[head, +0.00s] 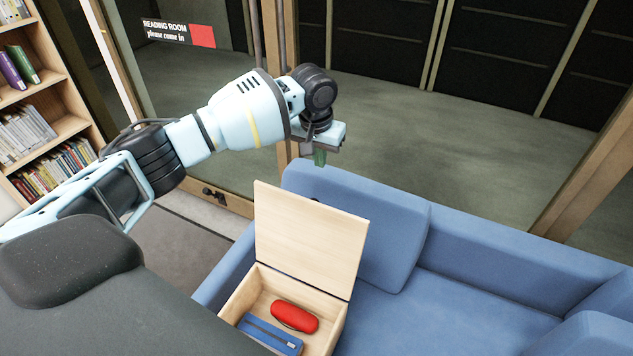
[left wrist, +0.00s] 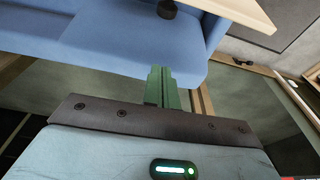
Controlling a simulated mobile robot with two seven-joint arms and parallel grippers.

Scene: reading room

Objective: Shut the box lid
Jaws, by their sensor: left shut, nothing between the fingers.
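The wooden box (head: 340,334) rests on the blue sofa, and its lid (head: 308,238) stands open, raised nearly upright at the back edge. Inside the box lie a red rounded case (head: 295,316) and a blue flat item (head: 270,333). My left gripper (head: 320,158) is above and behind the lid, apart from it, with its green fingers pointing down. In the left wrist view the fingers (left wrist: 160,86) are closed together and empty, and part of the pale wooden lid (left wrist: 235,10) shows at the top. My right gripper is not in view.
The blue sofa (head: 480,265) extends to the right, with its backrest behind the box. A glass partition with a reading room sign (head: 178,32) stands behind. A bookcase (head: 45,110) is at the far left. The air above the box is clear.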

